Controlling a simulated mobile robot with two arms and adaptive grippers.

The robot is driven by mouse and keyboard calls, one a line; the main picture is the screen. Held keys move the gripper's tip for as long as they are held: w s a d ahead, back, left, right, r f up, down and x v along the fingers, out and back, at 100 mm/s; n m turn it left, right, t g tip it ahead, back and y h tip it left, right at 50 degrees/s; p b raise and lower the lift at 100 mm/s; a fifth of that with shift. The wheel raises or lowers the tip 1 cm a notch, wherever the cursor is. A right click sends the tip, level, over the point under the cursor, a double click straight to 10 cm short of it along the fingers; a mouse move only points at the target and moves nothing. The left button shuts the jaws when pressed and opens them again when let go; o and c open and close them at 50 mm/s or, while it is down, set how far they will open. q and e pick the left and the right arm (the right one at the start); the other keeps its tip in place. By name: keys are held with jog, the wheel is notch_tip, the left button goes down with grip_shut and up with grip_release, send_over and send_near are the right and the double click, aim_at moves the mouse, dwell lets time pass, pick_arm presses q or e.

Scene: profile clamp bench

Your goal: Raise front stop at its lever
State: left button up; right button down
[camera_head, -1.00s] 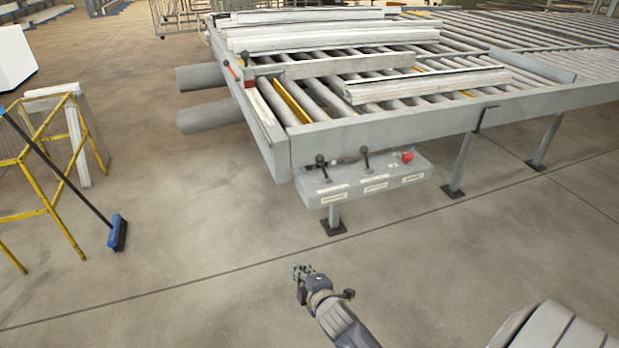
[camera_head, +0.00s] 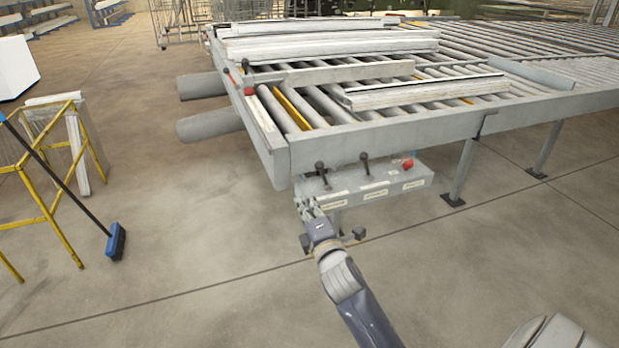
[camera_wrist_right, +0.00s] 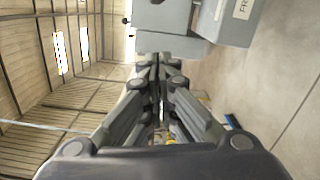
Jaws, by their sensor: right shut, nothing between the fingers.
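A grey control box (camera_head: 375,187) hangs under the front corner of the roller bench. Two levers with dark round knobs stand on it, a left one (camera_head: 321,172) and a middle one (camera_head: 365,164). Each is above a label too small to read in the head view. In the right wrist view, a label (camera_wrist_right: 243,8) on the box begins with "FR". My right gripper (camera_head: 306,205) is shut and empty, in front of the box's left end and below the left lever. In the wrist view its fingers (camera_wrist_right: 154,65) are together, apart from any lever. My left gripper is out of view.
A red button (camera_head: 408,163) sits at the box's right end. The roller bench (camera_head: 400,137) overhangs the box, with white profiles (camera_head: 330,42) on top. A yellow stand (camera_head: 48,200) and a blue broom (camera_head: 116,242) are at left. Floor between is clear.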

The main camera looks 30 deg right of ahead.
aim_at(323, 176)
jog(key=w+d, duration=0.2)
jog(key=w+d+p, duration=0.1)
jog(key=w, duration=0.2)
jog(key=w+d+r+p, duration=0.1)
jog(key=w+d, duration=0.1)
jog(key=w, duration=0.1)
jog(key=shift+d, duration=0.7)
jog(key=shift+f, duration=0.1)
